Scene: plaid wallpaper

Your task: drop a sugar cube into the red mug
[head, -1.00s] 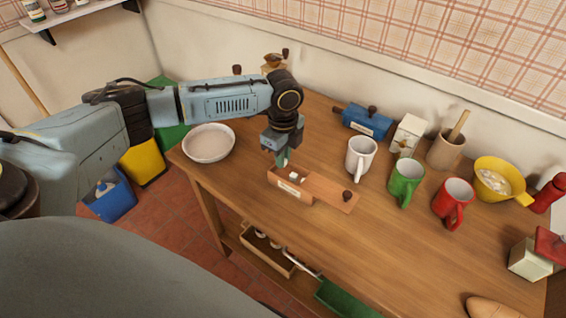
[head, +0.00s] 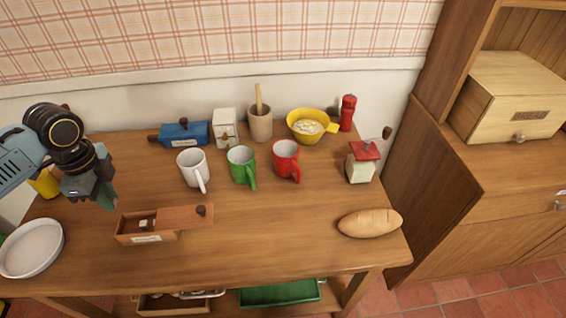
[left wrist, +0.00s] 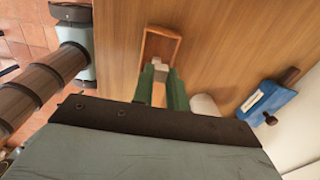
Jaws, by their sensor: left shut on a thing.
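The red mug (head: 285,158) stands upright on the wooden table, to the right of the green mug (head: 241,165) and the white mug (head: 193,170). The sugar box (head: 135,240) is at the front left, its lid (head: 187,216) slid to the right, with pale sugar (head: 143,224) showing inside. My left gripper (head: 107,200) is up and left of the box, far left of the red mug. In the left wrist view its green fingers (left wrist: 161,84) are shut on a white sugar cube (left wrist: 160,71), the open box (left wrist: 163,32) beyond it. My right gripper is not in view.
A blue box (head: 185,134), white canister (head: 225,128), wooden pot (head: 260,124), yellow bowl (head: 304,134) and red shaker (head: 347,113) line the back. A grinder (head: 361,166) and bread loaf (head: 370,222) are at the right. A white bowl (head: 31,248) is at the left. The middle front is clear.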

